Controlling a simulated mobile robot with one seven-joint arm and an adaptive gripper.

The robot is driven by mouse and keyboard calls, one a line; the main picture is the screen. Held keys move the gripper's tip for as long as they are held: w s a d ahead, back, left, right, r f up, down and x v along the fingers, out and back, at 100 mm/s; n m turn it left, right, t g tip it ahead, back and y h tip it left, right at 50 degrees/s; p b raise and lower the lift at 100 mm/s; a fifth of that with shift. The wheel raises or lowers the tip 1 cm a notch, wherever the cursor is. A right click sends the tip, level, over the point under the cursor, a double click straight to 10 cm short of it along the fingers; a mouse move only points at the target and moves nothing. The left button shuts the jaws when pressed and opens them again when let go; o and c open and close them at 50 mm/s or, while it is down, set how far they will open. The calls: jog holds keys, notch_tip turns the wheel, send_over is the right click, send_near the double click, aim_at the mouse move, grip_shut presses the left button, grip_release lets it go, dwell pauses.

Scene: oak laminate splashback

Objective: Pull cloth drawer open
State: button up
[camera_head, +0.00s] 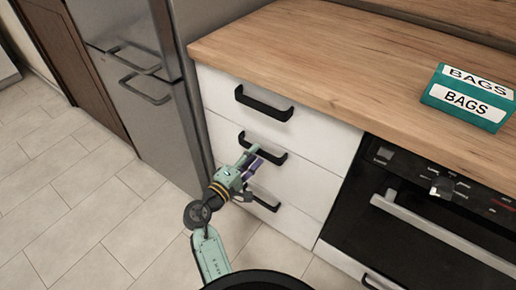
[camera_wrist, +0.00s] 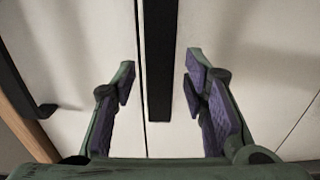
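A white unit has three stacked drawers with black bar handles: a top drawer (camera_head: 225,90), a middle drawer (camera_head: 220,137) and a bottom drawer (camera_head: 297,224). All look shut. No label shows which is the cloth drawer. My gripper (camera_head: 252,161) is at the middle drawer's handle (camera_head: 270,152), partly covering it. In the wrist view, my gripper (camera_wrist: 160,88) is open, with its purple-padded fingers apart on either side of that handle (camera_wrist: 160,50). Gaps show between the handle and both fingers. The top drawer's handle (camera_wrist: 22,75) shows at the left of the wrist view.
A wooden worktop (camera_head: 300,60) overhangs the drawers, with a green bags box (camera_head: 468,98) on it at right. A black oven (camera_head: 420,215) stands right of the drawers, a steel fridge (camera_head: 140,95) left. The tiled floor (camera_head: 80,210) at left is clear.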

aim_at(258, 154)
jog(key=shift+x, duration=1.5)
grip_shut()
